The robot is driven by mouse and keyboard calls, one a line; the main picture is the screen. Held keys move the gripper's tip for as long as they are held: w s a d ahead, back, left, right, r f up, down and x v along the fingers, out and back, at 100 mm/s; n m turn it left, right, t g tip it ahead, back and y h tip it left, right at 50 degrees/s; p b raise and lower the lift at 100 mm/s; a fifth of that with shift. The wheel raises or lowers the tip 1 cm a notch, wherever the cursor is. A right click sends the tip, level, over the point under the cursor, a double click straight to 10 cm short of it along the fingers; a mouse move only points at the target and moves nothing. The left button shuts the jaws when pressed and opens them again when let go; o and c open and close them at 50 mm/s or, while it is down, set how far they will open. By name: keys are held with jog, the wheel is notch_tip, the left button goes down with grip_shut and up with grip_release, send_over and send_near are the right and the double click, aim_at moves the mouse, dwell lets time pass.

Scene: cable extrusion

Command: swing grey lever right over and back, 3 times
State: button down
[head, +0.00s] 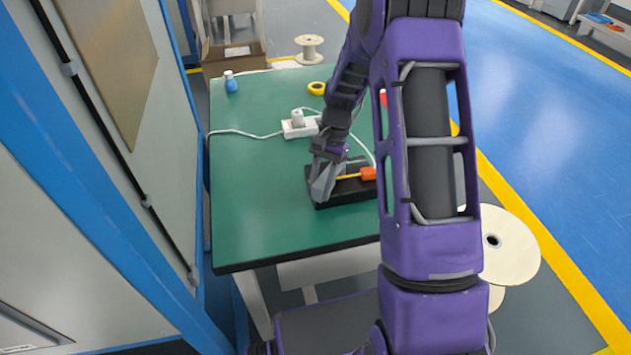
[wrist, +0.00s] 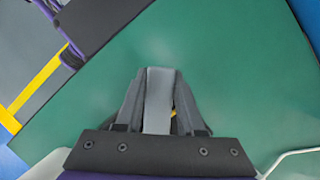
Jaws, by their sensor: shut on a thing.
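A black base (head: 355,192) lies on the green table (head: 255,210) toward its right front. An orange grip (head: 368,173) on a thin yellow bar shows at the right of the base. My gripper (head: 323,190) is at the left end of the base. In the wrist view my gripper (wrist: 156,95) is shut on the grey lever (wrist: 159,100), a flat light grey bar between its two dark fingers. The lever's pivot and how far it leans cannot be told, as my gripper and arm hide much of it.
A white socket block (head: 300,127) with a cable lies behind the base. A yellow tape roll (head: 316,88), a blue bottle (head: 231,83) and a spool (head: 309,48) are farther back. A cabinet (head: 90,190) stands close at left. The table's left front is clear.

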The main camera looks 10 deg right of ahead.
jog(key=shift+s+d+n, duration=0.1)
jog(key=shift+d+n, duration=0.15)
jog(key=shift+n, duration=0.05)
jog(key=c, duration=0.5)
grip_release()
jog(key=p+v, duration=0.1)
jog(key=v, duration=1.6)
jog(key=shift+a+r+p, duration=0.1)
jog(key=shift+r+p, duration=0.15)
jog(key=shift+p, duration=0.05)
jog(key=shift+a, duration=0.1)
